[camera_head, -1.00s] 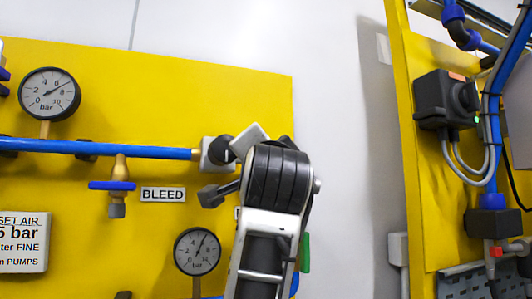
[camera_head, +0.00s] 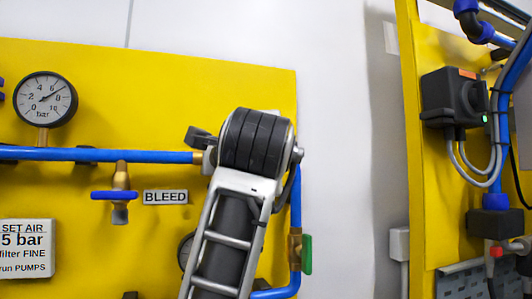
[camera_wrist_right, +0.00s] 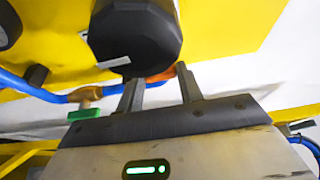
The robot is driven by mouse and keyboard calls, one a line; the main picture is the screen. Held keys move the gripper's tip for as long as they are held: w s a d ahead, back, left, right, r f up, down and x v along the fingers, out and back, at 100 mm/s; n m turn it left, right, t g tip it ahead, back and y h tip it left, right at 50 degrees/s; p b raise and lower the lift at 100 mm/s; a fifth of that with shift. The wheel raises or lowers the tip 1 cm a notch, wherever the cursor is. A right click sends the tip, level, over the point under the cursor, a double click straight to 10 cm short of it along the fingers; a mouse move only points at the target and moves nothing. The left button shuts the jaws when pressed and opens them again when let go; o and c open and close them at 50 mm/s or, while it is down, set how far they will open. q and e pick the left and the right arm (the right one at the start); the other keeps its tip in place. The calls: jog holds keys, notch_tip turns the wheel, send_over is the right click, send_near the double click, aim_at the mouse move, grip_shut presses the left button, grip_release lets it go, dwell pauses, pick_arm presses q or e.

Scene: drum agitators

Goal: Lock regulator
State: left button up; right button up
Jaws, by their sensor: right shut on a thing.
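The regulator (camera_wrist_right: 135,38) shows in the right wrist view as a dark faceted body with a pale label, at the top centre. My right gripper (camera_wrist_right: 158,82) reaches up to it, with its two fingers shut on its lower part. A brass-orange part (camera_wrist_right: 162,74) shows between the fingertips. In the head view my right wrist (camera_head: 255,143) covers the regulator and the gripper's fingers, at the right end of the blue pipe (camera_head: 100,154). My left gripper is in neither view.
A round gauge (camera_head: 45,99) and a blue-handled bleed valve (camera_head: 114,195) sit on the yellow panel (camera_head: 150,90) to the left. A green-handled valve (camera_head: 306,253) is just right of my arm. A second yellow panel with a black switch box (camera_head: 454,97) stands right.

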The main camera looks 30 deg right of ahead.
dwell(0.5)
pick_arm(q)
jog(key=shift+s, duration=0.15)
pick_arm(e)
jog(key=o, duration=1)
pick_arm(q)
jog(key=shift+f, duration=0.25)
pick_arm(e)
jog(key=v, duration=1.6)
jog(key=shift+r, duration=0.1)
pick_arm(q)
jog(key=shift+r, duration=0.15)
